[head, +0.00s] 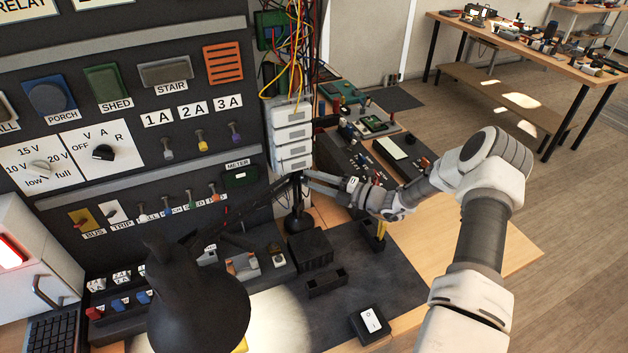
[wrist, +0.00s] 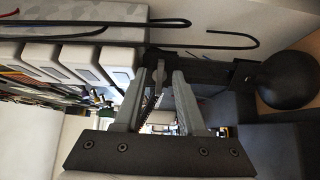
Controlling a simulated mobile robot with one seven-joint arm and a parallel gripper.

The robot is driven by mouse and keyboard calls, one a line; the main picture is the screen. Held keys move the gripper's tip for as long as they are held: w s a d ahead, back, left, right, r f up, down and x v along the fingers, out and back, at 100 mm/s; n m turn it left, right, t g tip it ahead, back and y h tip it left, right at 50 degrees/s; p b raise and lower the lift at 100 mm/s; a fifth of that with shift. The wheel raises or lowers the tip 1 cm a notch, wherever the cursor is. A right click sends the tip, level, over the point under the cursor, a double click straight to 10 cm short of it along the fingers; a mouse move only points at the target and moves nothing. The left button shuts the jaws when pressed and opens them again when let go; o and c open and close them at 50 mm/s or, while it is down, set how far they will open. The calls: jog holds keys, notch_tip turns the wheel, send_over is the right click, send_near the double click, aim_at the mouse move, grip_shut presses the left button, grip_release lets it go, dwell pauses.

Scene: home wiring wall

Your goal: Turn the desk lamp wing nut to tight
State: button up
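The black desk lamp shows in the head view, with its large shade (head: 195,305) low in front and its upright and rounded base (head: 299,222) near the wall panel. My gripper (head: 307,181) reaches in from the right to the top of the upright. In the wrist view my gripper (wrist: 163,78) has its two grey fingers apart. A small dark upright piece, apparently the wing nut (wrist: 159,72), stands between the fingertips, with gaps visible beside it. The nut is too small to make out in the head view.
White stacked modules (head: 292,135) with loose coloured wires (head: 290,50) are close above my gripper. Black boxes (head: 311,249) stand on the dark mat below. A bench with devices (head: 385,150) lies behind my forearm.

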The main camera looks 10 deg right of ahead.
jog(key=b+v, duration=0.1)
jog(key=v, duration=1.6)
jog(key=shift+d+b, duration=0.2)
jog(key=shift+b, duration=0.1)
jog(key=shift+s, duration=0.15)
